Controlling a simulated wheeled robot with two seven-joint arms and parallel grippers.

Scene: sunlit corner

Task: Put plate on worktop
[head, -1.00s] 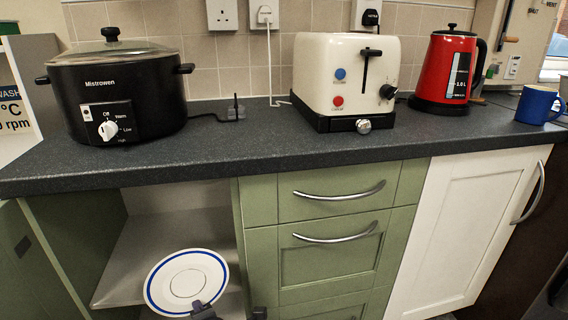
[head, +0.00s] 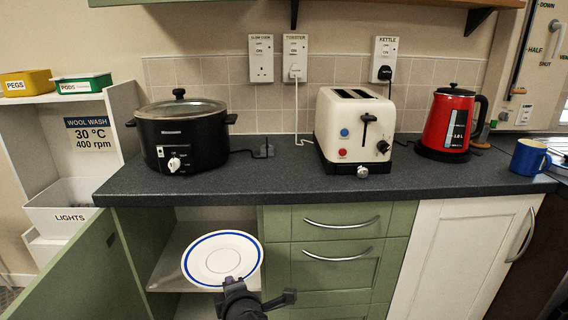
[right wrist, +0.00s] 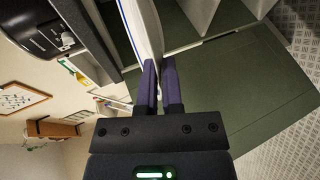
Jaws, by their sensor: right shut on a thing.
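The plate (head: 222,258) is white with a blue ring near its rim. In the head view it is tilted with its face toward me, in front of the open cupboard and below the worktop (head: 330,182). My right gripper (head: 232,284) is shut on the plate's lower edge. In the right wrist view the two dark fingers (right wrist: 159,82) pinch the plate (right wrist: 143,30), which shows nearly edge-on. The worktop is dark grey and speckled. My left gripper is not in view.
A black slow cooker (head: 180,135), cream toaster (head: 355,130), red kettle (head: 448,122) and blue mug (head: 530,157) stand on the worktop. Bare worktop runs along the front edge and between cooker and toaster. The green cupboard door (head: 85,275) stands open at left.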

